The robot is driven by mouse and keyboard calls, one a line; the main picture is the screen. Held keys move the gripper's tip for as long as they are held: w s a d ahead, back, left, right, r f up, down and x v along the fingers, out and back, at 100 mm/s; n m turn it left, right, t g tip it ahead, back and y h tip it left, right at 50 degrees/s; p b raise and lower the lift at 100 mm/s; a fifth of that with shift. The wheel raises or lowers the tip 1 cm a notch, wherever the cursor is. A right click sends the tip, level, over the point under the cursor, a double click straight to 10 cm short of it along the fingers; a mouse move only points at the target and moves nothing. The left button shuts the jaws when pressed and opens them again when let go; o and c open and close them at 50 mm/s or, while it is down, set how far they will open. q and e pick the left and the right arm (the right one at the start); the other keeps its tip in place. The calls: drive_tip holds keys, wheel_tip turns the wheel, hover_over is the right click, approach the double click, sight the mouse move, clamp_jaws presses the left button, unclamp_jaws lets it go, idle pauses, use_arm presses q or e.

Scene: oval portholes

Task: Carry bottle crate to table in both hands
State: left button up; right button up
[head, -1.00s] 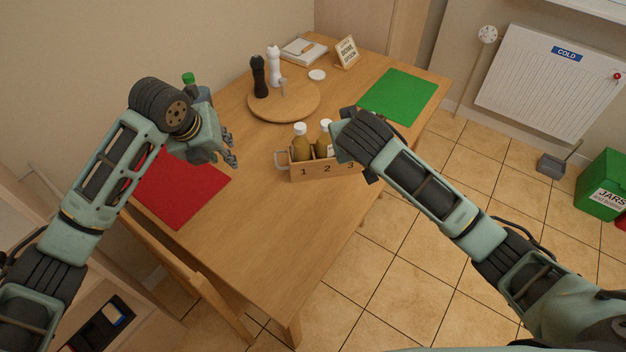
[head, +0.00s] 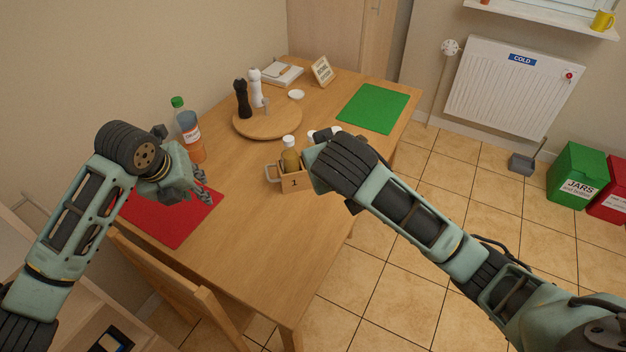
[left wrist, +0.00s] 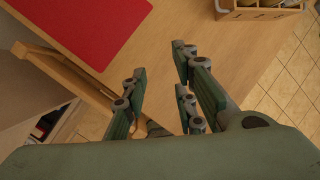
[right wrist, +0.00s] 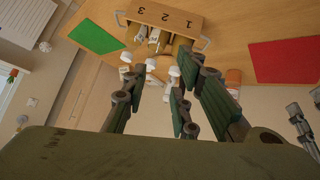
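The wooden bottle crate (head: 292,184) stands on the table (head: 250,235) near its right edge, with a handle at its left end. My right arm hides much of it in the head view. Its front with numbers 1, 2, 3 shows in the right wrist view (right wrist: 168,20), with several white-capped bottles (right wrist: 155,42).
A chair (head: 190,290) stands at the near left. A radiator (head: 510,95) and bins (head: 578,177) stand right.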

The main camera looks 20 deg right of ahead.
drive_tip(key=v, duration=0.4)
drive_tip(key=shift+r, duration=0.1)
idle(0.3)
